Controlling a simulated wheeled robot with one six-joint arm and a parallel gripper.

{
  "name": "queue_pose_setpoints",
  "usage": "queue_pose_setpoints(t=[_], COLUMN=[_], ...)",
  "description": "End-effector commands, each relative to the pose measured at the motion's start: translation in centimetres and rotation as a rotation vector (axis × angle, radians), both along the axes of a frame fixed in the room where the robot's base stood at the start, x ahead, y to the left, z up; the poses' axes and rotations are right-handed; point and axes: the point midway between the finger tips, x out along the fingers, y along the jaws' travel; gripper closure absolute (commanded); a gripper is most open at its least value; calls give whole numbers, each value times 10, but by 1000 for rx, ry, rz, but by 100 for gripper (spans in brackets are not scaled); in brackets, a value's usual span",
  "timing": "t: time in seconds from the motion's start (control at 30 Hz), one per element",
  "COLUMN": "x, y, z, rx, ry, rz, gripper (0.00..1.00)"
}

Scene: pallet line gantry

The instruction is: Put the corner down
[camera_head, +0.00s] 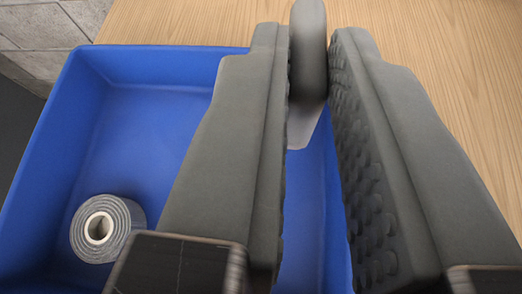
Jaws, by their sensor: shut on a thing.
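The corner (308,52) is a grey piece with a rounded upper end and a paler lower part. It sits between the far ends of the two dark grey fingers of my gripper (310,75). My gripper is shut on it, with the fingers close together at the tips and wider apart near the camera. The corner shows over the right part of a blue bin, near the bin's far right side. I cannot tell its height above the bin. Part of the corner is hidden by the fingers.
The blue bin (150,52) stands on a light wood surface (440,50). A roll of grey tape (108,228) lies in the bin's near left part. The bin floor behind the roll looks clear. A grey tiled surface (40,30) shows at the upper left.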

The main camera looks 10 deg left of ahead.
Motion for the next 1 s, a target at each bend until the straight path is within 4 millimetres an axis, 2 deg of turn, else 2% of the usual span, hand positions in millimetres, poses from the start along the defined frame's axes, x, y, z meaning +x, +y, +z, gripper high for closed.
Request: queue_pose_setpoints(t=[0.03,0.2,0.43,0.63,0.77,1.0], x=[0,0,0,0,0,0], y=[0,0,0,0,0,0], z=[-10,-36,-55,-81,-88,-88], rx=[-3,-1,-1,-2,1,1], ry=[3,2,2,2,1,0], rz=[1,0,0,0,0,0], gripper=[100,100,100,100,100,100])
